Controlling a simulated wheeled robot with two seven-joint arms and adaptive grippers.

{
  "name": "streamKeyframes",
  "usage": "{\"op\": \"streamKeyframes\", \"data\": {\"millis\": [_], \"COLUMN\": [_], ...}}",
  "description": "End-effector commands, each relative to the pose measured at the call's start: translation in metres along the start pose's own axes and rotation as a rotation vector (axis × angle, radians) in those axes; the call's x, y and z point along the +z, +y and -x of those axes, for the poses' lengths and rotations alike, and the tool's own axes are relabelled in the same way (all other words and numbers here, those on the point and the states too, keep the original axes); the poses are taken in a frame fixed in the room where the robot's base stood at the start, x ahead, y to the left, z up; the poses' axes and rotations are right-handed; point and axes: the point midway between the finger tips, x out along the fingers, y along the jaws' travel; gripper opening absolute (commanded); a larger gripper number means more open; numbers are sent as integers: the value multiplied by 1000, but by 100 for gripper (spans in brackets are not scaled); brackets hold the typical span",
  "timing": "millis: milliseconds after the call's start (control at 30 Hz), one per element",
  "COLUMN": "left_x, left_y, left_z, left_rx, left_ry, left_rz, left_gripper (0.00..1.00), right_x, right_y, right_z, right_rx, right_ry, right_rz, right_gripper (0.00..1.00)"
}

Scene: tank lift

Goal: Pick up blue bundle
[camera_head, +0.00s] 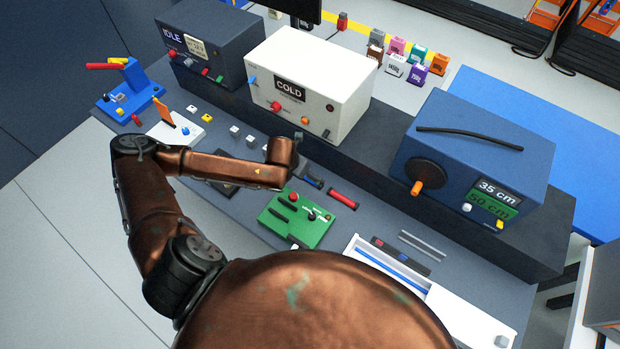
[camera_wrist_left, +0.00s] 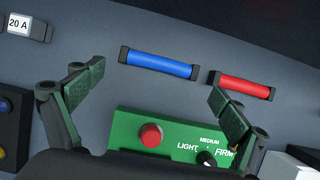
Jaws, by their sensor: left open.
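The blue bundle (camera_wrist_left: 160,64) is a short blue cylinder with black ends, lying on the grey bench top. It also shows in the head view (camera_head: 312,182), partly hidden by my left arm. My left gripper (camera_wrist_left: 155,90) is open, its green-padded fingers spread wide. In the wrist view the bundle appears just beyond the fingertips, between them and left of the middle. Nothing is between the fingers. In the head view the left wrist is above the bench near the bundle, and its fingers cannot be made out. My right gripper is not in view.
A similar red bundle (camera_wrist_left: 242,86) lies right of the blue one. A green box (camera_head: 297,219) with a red button and dial sits just in front. A white tray (camera_head: 398,263) is to the right. The white COLD box (camera_head: 310,83) and blue box (camera_head: 470,160) stand behind.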

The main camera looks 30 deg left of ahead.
Motion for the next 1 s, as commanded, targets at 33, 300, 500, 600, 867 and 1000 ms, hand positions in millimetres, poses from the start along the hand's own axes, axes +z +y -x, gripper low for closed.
{"op": "streamKeyframes", "data": {"millis": [33, 300, 500, 600, 867, 1000], "left_x": [-1, 1, 2, 2, 2, 2], "left_y": [0, -1, -2, -2, -2, -2], "left_z": [-5, -41, -58, -58, -58, -58], "left_rx": [-1, -1, 0, 0, -1, -1], "left_ry": [2, 3, 1, 1, 1, 1], "left_rz": [2, 3, -2, -3, -4, -4], "left_gripper": [93, 93, 93, 93, 82, 73], "right_x": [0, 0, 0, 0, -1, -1], "right_y": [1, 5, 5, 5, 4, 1], "right_z": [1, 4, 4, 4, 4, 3], "right_rx": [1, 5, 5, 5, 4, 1], "right_ry": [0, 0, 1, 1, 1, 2], "right_rz": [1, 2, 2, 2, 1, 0], "right_gripper": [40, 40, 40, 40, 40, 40]}}
